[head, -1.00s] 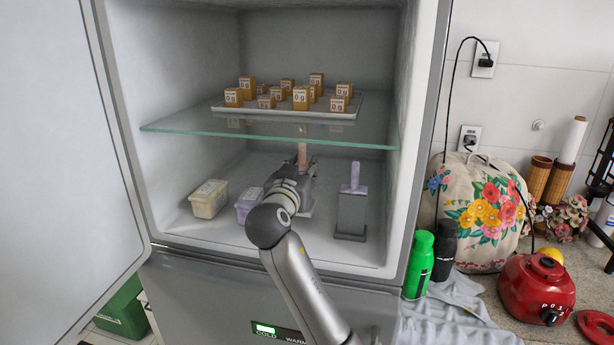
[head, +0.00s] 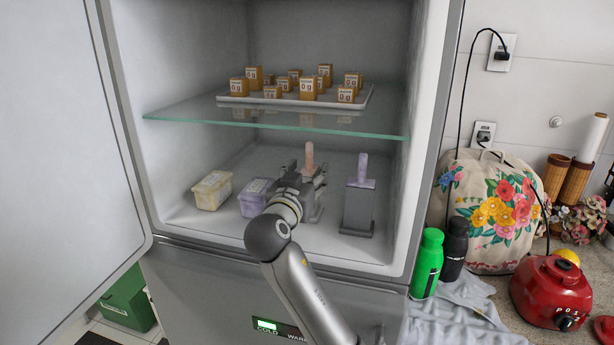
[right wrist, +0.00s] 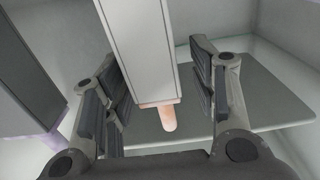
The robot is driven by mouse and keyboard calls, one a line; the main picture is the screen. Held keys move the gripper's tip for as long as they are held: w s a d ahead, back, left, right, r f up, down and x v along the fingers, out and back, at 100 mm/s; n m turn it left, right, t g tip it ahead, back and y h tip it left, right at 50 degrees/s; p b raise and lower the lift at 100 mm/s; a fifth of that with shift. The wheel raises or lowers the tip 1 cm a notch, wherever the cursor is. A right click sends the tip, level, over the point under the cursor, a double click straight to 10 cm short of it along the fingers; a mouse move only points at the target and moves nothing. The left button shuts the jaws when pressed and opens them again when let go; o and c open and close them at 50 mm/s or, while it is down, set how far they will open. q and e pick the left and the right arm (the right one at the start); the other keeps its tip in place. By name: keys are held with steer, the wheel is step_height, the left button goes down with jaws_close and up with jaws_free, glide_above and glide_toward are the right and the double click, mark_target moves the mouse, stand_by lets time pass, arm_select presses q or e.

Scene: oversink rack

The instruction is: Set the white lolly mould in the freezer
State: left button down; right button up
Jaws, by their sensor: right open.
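The white lolly mould (right wrist: 145,45) stands on the freezer floor (head: 270,227), with a peach-coloured stick-like top (head: 309,156) that also shows in the right wrist view (right wrist: 168,117). In the head view my right gripper (head: 311,178) hides most of the mould's body. My left gripper is not in view.
A grey mould (head: 357,210) with a purple top stands just right of my gripper. Two tubs, yellowish (head: 212,190) and purple (head: 255,197), stand to the left. A glass shelf (head: 200,115) above carries a tray (head: 365,97) of several small boxes.

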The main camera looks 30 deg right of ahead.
steer(key=b+v, duration=0.4)
steer(key=v, duration=0.8)
steer(key=shift+b, duration=0.3)
steer(key=shift+a, duration=0.15)
